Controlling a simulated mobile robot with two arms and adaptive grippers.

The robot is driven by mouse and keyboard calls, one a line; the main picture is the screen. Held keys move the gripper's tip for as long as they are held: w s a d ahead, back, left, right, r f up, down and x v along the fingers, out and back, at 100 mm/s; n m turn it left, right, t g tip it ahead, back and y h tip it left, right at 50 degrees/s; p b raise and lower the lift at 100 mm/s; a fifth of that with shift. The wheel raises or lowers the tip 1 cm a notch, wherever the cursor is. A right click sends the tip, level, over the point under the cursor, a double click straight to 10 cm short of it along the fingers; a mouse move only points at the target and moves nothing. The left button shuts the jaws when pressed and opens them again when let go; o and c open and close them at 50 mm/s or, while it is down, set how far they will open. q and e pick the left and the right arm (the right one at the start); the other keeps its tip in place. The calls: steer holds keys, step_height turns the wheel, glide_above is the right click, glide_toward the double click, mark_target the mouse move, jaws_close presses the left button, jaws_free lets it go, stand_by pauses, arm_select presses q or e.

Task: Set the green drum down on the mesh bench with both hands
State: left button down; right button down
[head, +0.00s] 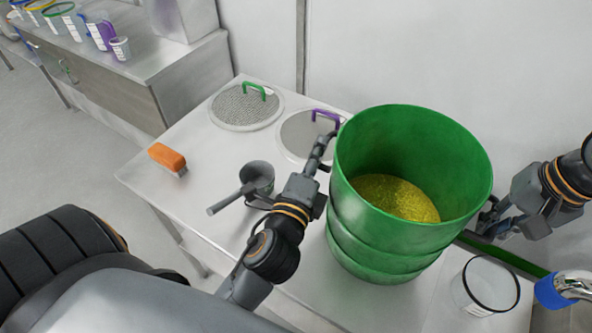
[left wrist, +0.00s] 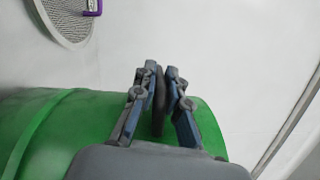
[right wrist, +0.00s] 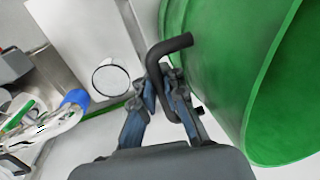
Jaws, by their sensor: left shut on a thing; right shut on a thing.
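The green drum (head: 365,235) is upright, open at the top, with yellow granules (head: 395,197) inside. It is over the right part of the mesh bench (head: 190,225), a pale steel table; its base hides the contact, so I cannot tell whether it touches. My left gripper (head: 319,157) is shut on the drum's dark left handle; the handle (left wrist: 160,112) shows between its fingers in the left wrist view. My right gripper (head: 487,220) is on the drum's right side, partly hidden, shut on the dark right handle (right wrist: 172,50) seen in the right wrist view.
Mesh discs with a green handle (head: 247,105) and a purple handle (head: 297,138) lie behind left. A grey scoop (head: 257,178) and an orange brush (head: 167,157) lie left of the drum. A clear, black-rimmed container (head: 487,288) stands close to its right.

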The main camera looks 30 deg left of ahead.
arm_select(q)
steer(key=shift+a+f, duration=0.2)
arm_select(e)
steer(key=shift+w+d+f, duration=0.1)
steer(key=shift+d+f, duration=0.1)
steer(key=shift+f, duration=0.05)
arm_select(q)
steer(key=c, duration=1.6)
jaws_free()
steer(key=shift+c, duration=0.2)
arm_select(e)
steer(key=c, duration=1.7)
jaws_free()
steer(key=shift+c, duration=0.2)
arm_select(q)
steer(key=shift+o, duration=1.4)
steer(key=shift+d, duration=0.1)
arm_select(e)
steer(key=o, duration=0.3)
arm_select(q)
steer(key=shift+s, duration=0.15)
arm_select(e)
steer(key=shift+o, duration=0.2)
steer(key=shift+s+a+r, duration=0.1)
steer(key=shift+s, duration=0.15)
arm_select(q)
steer(key=o, duration=0.8)
steer(key=shift+d, duration=0.1)
arm_select(e)
steer(key=shift+w, duration=0.1)
